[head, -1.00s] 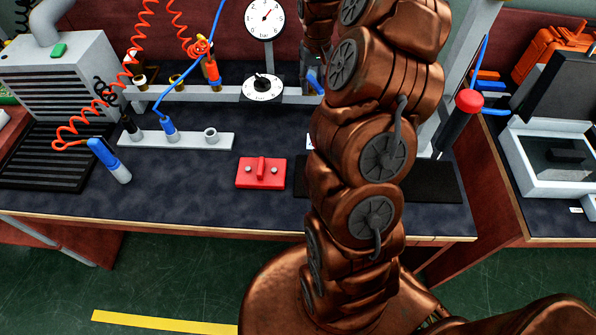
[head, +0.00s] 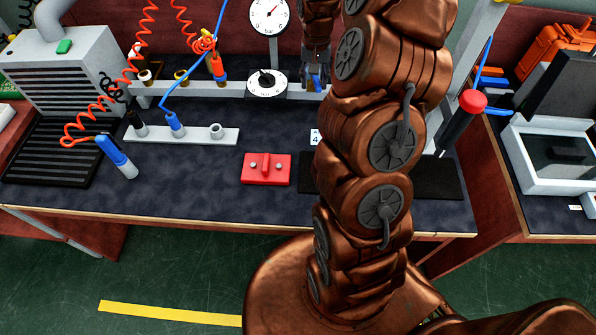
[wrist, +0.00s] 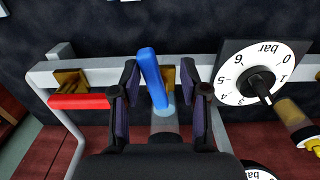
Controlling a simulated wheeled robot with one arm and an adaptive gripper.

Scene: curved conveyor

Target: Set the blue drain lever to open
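The blue drain lever (wrist: 151,76) stands upright in the wrist view, tilted slightly, crossing the light rail (wrist: 100,70) in line with the clear cylinder (wrist: 164,122) below it. Brass fitting shows beside it. My gripper (wrist: 158,68) is open, with one dark finger on each side of the lever and visible gaps between. The fingers do not appear to press on it. In the head view my gripper (head: 317,75) is at the back rail, and a bit of blue shows there; my arm partly hides that area.
A red lever (wrist: 80,101) lies along the rail to the left in the wrist view. The bar dial (wrist: 262,76) is close to the right. A pressure gauge (head: 270,16), coiled hoses and a red block (head: 266,169) are on the bench. The bench front is mostly clear.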

